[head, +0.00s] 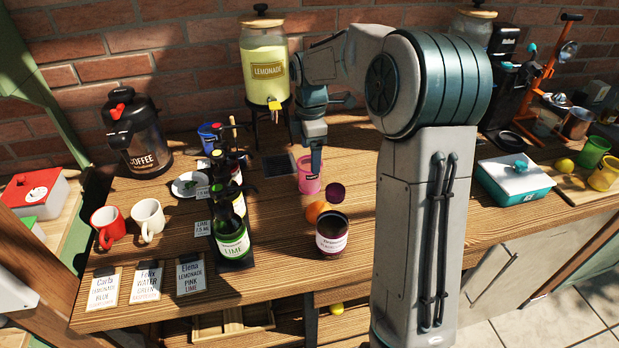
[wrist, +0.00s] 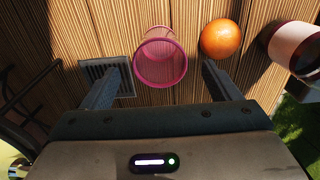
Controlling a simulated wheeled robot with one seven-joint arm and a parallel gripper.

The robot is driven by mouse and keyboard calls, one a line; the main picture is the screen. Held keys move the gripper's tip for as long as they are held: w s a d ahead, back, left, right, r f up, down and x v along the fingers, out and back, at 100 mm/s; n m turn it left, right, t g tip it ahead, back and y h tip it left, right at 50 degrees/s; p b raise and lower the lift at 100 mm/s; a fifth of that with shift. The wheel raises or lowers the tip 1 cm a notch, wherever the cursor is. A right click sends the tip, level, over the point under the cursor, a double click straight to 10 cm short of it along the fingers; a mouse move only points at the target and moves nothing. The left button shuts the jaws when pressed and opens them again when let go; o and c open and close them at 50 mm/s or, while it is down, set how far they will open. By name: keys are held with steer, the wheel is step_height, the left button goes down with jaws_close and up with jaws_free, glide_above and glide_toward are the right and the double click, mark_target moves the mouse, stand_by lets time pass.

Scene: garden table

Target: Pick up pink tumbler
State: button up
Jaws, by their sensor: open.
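The pink tumbler (head: 308,180) stands on the wooden table, left of my arm in the head view. In the wrist view the tumbler (wrist: 160,57) shows its open rim and lies between the lines of my two fingers, nearer the left one. My gripper (wrist: 160,80) is open and empty; in the head view my gripper (head: 316,155) is just above and in front of the tumbler, hiding part of it. I cannot tell how far apart the fingertips and the tumbler are in height.
An orange (wrist: 221,38) lies close to the right finger. A dark jar with a label (head: 331,234) stands nearer the front. A drip grate (wrist: 105,76) lies by the left finger. Bottles (head: 231,232) stand to the left, the lemonade dispenser (head: 264,68) behind.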

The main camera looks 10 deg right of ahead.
mark_target(309, 175)
step_height(309, 175, down, 8)
steer(key=shift+a+f+p, duration=0.15)
steer(key=shift+p, duration=0.4)
steer(key=c, duration=1.1)
